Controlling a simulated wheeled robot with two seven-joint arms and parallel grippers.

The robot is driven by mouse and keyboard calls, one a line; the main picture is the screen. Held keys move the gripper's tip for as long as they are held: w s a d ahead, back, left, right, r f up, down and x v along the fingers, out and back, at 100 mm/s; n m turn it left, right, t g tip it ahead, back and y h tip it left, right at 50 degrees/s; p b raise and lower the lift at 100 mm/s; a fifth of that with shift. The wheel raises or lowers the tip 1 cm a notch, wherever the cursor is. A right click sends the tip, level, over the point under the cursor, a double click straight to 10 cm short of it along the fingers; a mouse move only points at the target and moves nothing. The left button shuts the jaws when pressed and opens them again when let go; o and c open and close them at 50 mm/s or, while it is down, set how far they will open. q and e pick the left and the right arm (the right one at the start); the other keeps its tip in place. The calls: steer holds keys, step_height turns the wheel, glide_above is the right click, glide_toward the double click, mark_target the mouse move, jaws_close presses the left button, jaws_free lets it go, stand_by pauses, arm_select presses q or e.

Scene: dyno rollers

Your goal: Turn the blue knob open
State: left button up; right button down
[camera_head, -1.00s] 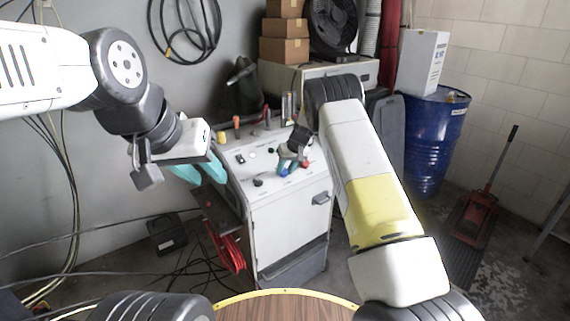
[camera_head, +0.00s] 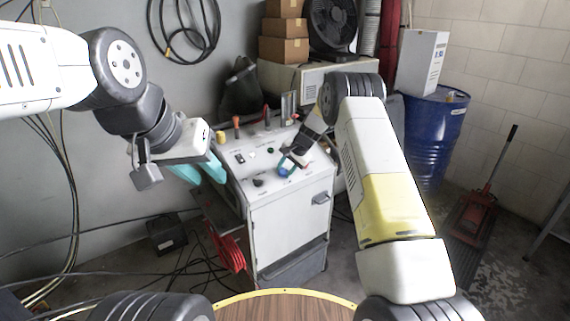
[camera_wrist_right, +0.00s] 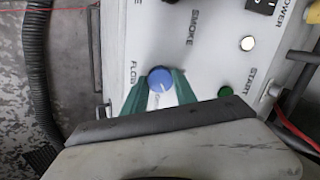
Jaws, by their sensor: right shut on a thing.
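The blue knob (camera_head: 283,172) sits on the sloped top panel of the white machine (camera_head: 290,225). In the right wrist view the blue knob (camera_wrist_right: 160,76) is beside the label FLOW. My right gripper (camera_head: 288,165) reaches it from the upper right. In the wrist view its teal fingers (camera_wrist_right: 161,88) lie on both sides of the knob and are shut on it. My left gripper (camera_head: 201,174) hangs left of the machine, teal fingers apart, empty. The right arm hides part of the panel in the head view.
A green button (camera_wrist_right: 225,92) and a white button (camera_wrist_right: 248,43) are near the knob. A yellow knob (camera_head: 221,138) and upright tools stand at the panel's back. A red hose (camera_head: 230,248) hangs at the machine's left side. A blue barrel (camera_head: 430,140) stands at right.

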steer(key=m, duration=0.6)
steer(key=shift+s+t, duration=0.1)
steer(key=shift+t, duration=0.2)
steer(key=shift+m, duration=0.3)
steer(key=c, duration=1)
jaws_free()
steer(key=v, duration=0.7)
steer(key=shift+s+d+r, duration=0.15)
steer(key=shift+d+r, duration=0.1)
steer(key=shift+r, duration=0.05)
